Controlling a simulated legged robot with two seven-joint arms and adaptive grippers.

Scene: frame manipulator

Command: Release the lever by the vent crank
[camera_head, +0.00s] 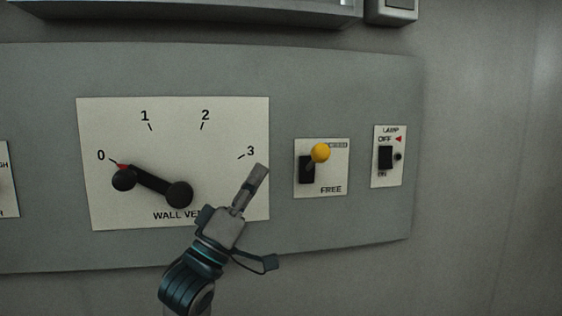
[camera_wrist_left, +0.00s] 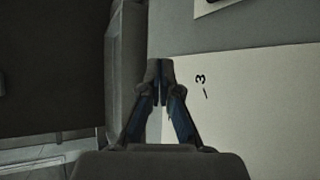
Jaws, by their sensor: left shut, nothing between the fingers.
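The lever is a yellow ball knob (camera_head: 320,152) on a black base, on a small white plate (camera_head: 335,178) marked FREE at the bottom; the label at the top is partly hidden by the knob. The knob sits at the upper end. The vent crank (camera_head: 150,182) is a black arm on the white WALL VENT dial plate (camera_head: 120,213), its handle near 0. My left gripper (camera_head: 260,174) is shut and empty, in front of the dial's lower right, left of the lever and apart from it. Its closed fingers (camera_wrist_left: 159,82) also show in the left wrist view. My right gripper is not in view.
A black lamp switch (camera_head: 385,157) on its own plate is right of the lever. A grey wall panel (camera_head: 285,75) carries all the plates. A framed box edge (camera_head: 200,8) juts out above. Another plate (camera_head: 8,180) is cut off at the left edge.

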